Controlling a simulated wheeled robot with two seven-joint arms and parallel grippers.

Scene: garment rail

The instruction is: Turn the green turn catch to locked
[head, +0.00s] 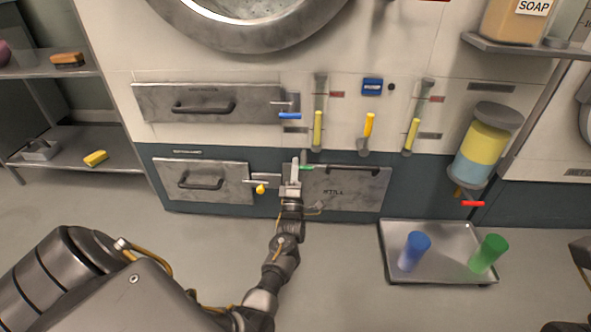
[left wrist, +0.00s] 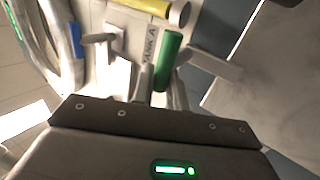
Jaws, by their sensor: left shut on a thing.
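The green turn catch (head: 307,168) is at the upper left corner of the lower right drawer front, lying about level. In the left wrist view its green handle (left wrist: 170,52) sticks out beyond my fingertips. My left gripper (head: 295,172) reaches up to it from below and is shut on it, covering part of the catch. In the left wrist view the fingers (left wrist: 160,88) meet at the near end of the handle. My right gripper is not in view.
A blue-handled catch (head: 290,116) is above, and a yellow-handled catch (head: 260,189) is close to the left. The drawer front (head: 345,188) is right of my gripper. A metal tray (head: 440,279) holds a blue cup (head: 414,251) and a green cup (head: 488,254).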

